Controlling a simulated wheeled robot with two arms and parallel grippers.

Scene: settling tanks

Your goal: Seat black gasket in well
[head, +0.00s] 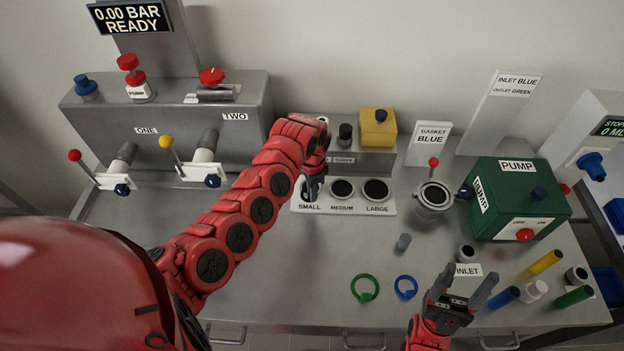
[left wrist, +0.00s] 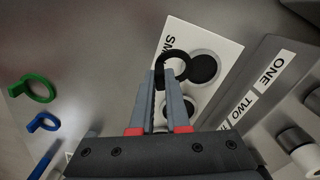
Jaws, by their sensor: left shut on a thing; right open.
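My left gripper (head: 312,190) is shut on the black gasket (left wrist: 174,60), a ring gripped at its lower left side in the left wrist view. The gasket is over the SMALL end of the white labelled plate (head: 328,209). I cannot tell whether it touches the plate. In the head view the gripper hides the gasket and most of the SMALL place. A round metal cup (head: 433,196) with a pale rim and a red-knobbed lever stands to the right; it may be the well. My right gripper (head: 467,285) is open and empty above the front right of the bench.
A green ring (head: 365,287) and a blue ring (head: 406,287) lie on the bench front. A sign (head: 430,141) reads GASKET BLUE. A green pump box (head: 517,200) stands right of the cup. The bench between plate and rings is mostly clear.

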